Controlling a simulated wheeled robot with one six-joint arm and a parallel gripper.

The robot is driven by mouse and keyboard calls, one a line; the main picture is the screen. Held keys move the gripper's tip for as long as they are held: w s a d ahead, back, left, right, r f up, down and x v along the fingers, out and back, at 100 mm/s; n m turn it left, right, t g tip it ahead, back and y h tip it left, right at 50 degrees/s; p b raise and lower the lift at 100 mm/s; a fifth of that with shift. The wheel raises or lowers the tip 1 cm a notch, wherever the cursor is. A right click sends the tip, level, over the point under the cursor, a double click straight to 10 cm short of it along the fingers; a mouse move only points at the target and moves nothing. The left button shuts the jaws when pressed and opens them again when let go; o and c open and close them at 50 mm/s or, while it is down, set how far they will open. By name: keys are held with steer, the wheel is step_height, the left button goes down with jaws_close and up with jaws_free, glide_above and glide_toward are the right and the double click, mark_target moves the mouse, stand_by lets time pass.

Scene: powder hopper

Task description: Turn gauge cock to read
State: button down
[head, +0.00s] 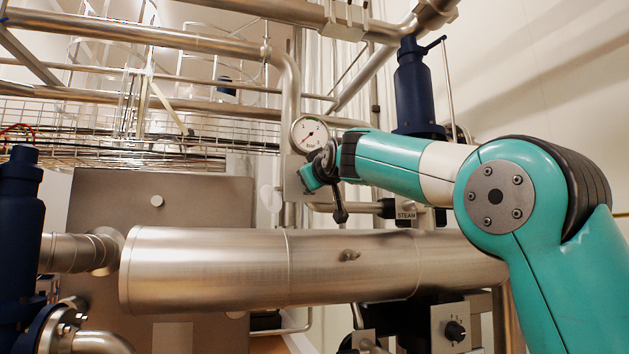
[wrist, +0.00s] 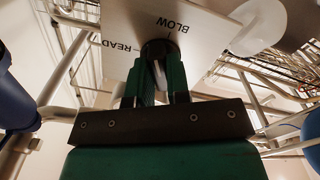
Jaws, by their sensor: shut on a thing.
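The round pressure gauge (head: 309,133) has a white face with a dark red needle and sits above a small grey plate (head: 293,180) in the head view. In the wrist view the light plate (wrist: 205,28) carries the words BLOW and READ, each with a short line near the dark round gauge cock (wrist: 160,48). My gripper (wrist: 160,72) has its two green fingers shut on the cock, against the plate. It also shows in the head view (head: 319,174).
A wide steel pipe (head: 220,268) runs across below my arm. A STEAM label (head: 405,215) and a dark blue valve body (head: 414,88) are close to the right. Wire mesh trays (head: 90,135) and pipes fill the upper left. A black knob (head: 455,331) is at the lower right.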

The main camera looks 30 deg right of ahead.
steer(key=n, duration=1.2)
stand_by(0.5)
steer(key=c, duration=1.1)
jaws_free()
steer(key=shift+s, duration=0.1)
steer(key=s+a+b, duration=0.1)
steer(key=s+b, duration=0.2)
steer(key=s, duration=0.2)
steer(key=s+a+b, duration=0.1)
steer(key=s+b, duration=0.1)
steer(key=s, duration=0.4)
steer(key=s+a+b, duration=0.1)
steer(key=s+b, duration=0.2)
steer(key=s, duration=0.3)
steer(key=shift+a+r+b, duration=0.1)
steer(key=shift+a+b, duration=0.1)
steer(key=shift+b, duration=0.15)
